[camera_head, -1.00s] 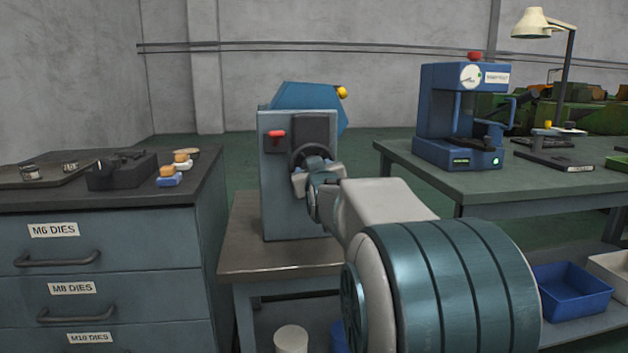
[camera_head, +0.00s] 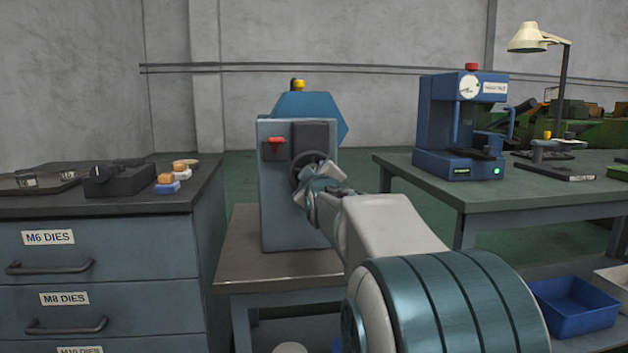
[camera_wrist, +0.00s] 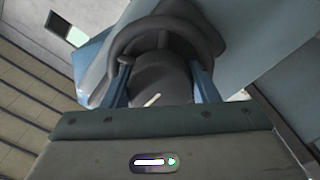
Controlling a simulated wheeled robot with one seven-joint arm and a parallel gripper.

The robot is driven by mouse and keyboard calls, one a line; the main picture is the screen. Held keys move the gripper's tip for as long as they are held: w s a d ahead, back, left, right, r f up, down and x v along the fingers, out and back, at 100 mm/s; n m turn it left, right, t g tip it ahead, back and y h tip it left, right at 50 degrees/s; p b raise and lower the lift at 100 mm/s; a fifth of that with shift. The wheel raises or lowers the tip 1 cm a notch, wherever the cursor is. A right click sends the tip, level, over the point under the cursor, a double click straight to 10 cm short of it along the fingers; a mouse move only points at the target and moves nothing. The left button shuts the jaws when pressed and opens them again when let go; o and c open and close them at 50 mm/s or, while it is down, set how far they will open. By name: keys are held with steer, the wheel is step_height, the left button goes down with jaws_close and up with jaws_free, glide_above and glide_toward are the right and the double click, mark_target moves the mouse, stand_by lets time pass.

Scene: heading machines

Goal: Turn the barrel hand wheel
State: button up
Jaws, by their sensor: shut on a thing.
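The barrel hand wheel (camera_head: 297,172) is a dark ring on the front of a grey-blue machine housing (camera_head: 285,218). The blue faceted barrel (camera_head: 312,103) shows behind the housing, with a yellow knob (camera_head: 297,85) at its top. My gripper (camera_head: 317,182) is at the wheel and partly hides it. In the wrist view the wheel's dark rim (camera_wrist: 192,24) arches beyond my blue fingers. The fingers of my gripper (camera_wrist: 164,84) stand on either side of the wheel's dark middle and are shut on it. A short pale mark shows on that dark part.
A drawer cabinet (camera_head: 130,195) with blocks on top stands at left. A green bench (camera_head: 420,177) with a blue press (camera_head: 435,125) and a lamp (camera_head: 537,38) stands at right. A blue bin (camera_head: 575,305) is below.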

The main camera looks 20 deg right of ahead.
steer(key=shift+r, duration=0.1)
steer(key=o, duration=1)
steer(key=shift+d, duration=0.1)
steer(key=shift+c, duration=0.2)
steer(key=p+v, duration=0.2)
steer(key=v, duration=1.2)
steer(key=shift+p, duration=0.35)
steer(key=shift+w, duration=0.1)
